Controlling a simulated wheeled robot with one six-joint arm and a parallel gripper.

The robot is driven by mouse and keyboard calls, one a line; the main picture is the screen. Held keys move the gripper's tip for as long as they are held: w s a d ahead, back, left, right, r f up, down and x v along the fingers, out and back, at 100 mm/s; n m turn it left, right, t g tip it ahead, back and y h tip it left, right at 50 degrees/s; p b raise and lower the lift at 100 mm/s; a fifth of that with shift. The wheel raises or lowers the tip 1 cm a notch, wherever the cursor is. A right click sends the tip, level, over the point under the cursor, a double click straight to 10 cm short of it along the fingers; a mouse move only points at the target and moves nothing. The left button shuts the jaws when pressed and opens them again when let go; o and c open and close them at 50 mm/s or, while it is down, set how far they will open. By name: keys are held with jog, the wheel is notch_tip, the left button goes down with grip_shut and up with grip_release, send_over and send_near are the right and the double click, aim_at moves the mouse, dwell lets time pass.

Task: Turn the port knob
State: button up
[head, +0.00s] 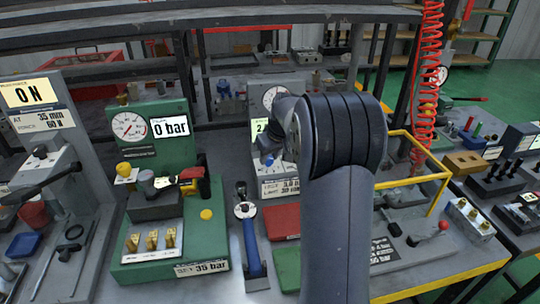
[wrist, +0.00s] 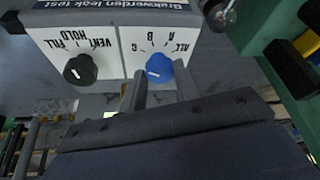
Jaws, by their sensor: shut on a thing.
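The blue knob (wrist: 158,68) sits on a white panel with letters around it that read ALL, A, B and C, upside down in the wrist view. A white mark shows on its face. My gripper (wrist: 162,78) is shut on the blue knob, one finger on each side. A black knob (wrist: 80,69) marked VENT, HOLD and FILL sits beside it on the same panel, apart from my fingers.
A yellow frame (head: 443,178) and a coiled red hose (head: 427,80) stand close at right.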

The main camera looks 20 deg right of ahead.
jog(key=shift+m, duration=0.3)
jog(key=m, duration=0.1)
jog(key=m+h+p, duration=0.1)
jog(key=shift+a+r+m, duration=0.1)
jog(key=shift+a+m, duration=0.1)
jog(key=shift+m, duration=0.1)
jog(key=m+h, duration=0.1)
jog(key=m, duration=0.1)
jog(key=shift+w+a+m+p, duration=0.1)
jog(key=shift+m+p, duration=0.2)
jog(key=m+h, duration=0.1)
jog(key=m, duration=0.2)
jog(key=m+g+h, duration=0.1)
jog(key=m, duration=0.2)
jog(key=shift+w+a+m+g, duration=0.2)
jog(key=shift+m+g, duration=0.1)
jog(key=m+g, duration=0.1)
jog(key=m, duration=0.1)
jog(key=m+g+h, duration=0.1)
jog(key=m, duration=0.2)
jog(key=shift+w, duration=0.15)
jog(key=m+p, duration=0.1)
jog(key=m, duration=0.1)
jog(key=m+g, duration=0.1)
jog(key=m, duration=0.1)
jog(key=m+g+p, duration=0.1)
jog(key=m, duration=0.1)
jog(key=shift+w+m+p, duration=0.25)
jog(key=shift+m+p, duration=0.05)
jog(key=o, duration=1)
